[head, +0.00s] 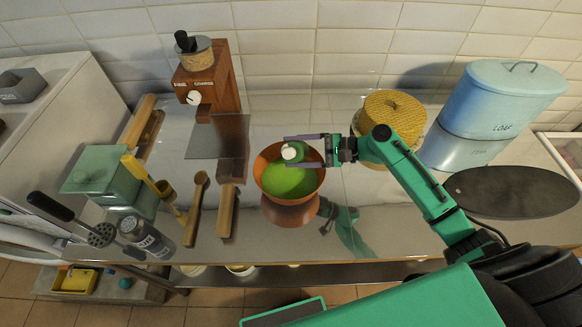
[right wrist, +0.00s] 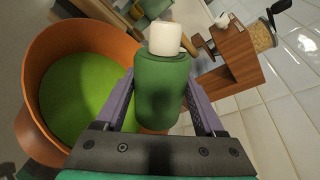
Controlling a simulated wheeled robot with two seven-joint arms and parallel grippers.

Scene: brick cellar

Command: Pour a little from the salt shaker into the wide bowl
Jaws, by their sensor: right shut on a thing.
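The salt shaker, a green cylinder with a white cap (head: 294,151), is between the fingers of my right gripper (head: 291,150). In the right wrist view the shaker (right wrist: 162,90) shows with its cap up, about upright. The gripper is shut on its sides. The wide bowl (head: 288,212) is orange-brown with a bright green inside and stands on the counter. The shaker is over the bowl's far part in the head view. The bowl (right wrist: 38,55) is left of the shaker in the right wrist view. No falling grains show. My left gripper is not in view.
A wooden grinder (head: 222,85) stands behind left. A woven yellow basket (head: 392,112) and a blue lidded bin (head: 500,98) stand right. A dark oval board (head: 511,192) lies at the right. Wooden tools, a green box (head: 103,173) and a labelled jar (head: 147,237) are left.

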